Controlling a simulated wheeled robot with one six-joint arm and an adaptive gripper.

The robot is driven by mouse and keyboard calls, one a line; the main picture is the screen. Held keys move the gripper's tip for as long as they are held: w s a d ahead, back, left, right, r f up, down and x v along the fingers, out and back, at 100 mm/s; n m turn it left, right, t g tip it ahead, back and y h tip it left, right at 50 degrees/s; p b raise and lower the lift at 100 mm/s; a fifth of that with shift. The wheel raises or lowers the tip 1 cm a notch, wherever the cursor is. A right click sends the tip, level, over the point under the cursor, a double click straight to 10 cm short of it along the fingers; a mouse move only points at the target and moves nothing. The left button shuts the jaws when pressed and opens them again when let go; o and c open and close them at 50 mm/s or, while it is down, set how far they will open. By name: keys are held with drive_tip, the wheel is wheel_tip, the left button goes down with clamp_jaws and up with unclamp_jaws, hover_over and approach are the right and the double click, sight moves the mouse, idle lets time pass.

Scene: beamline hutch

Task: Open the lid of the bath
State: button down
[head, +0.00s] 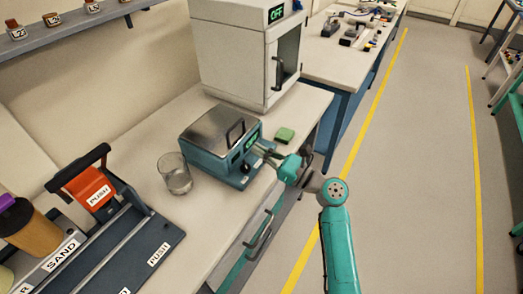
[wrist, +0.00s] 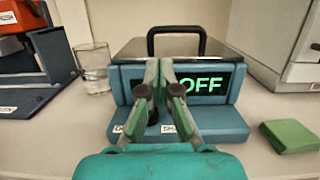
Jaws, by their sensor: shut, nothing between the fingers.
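The bath (head: 207,163) is a teal box with a shiny metal lid (head: 217,128) that lies closed on top. A black loop handle (head: 235,134) stands up from the lid; it also shows in the wrist view (wrist: 176,31). The bath's front panel (wrist: 205,84) reads OFF in green, partly hidden behind my fingers. My gripper (wrist: 158,64) is shut and empty in front of this panel, below the handle and apart from it. In the head view, my gripper (head: 266,153) is at the bath's front right side.
A glass beaker (head: 174,173) stands close left of the bath. A green block (head: 285,135) lies to its right. A white cabinet (head: 230,50) reading OFF stands behind. A press-like device (head: 95,200) marked PUSH is at the left. Open floor lies to the right.

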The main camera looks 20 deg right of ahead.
sight(239, 138)
drive_tip(key=x, duration=0.7)
drive_tip(key=shift+a, duration=0.1)
drive_tip(key=shift+r, duration=0.15)
drive_tip(key=shift+w+r+g, duration=0.1)
drive_tip(key=shift+r+g, duration=0.2)
drive_tip(key=shift+r, duration=0.05)
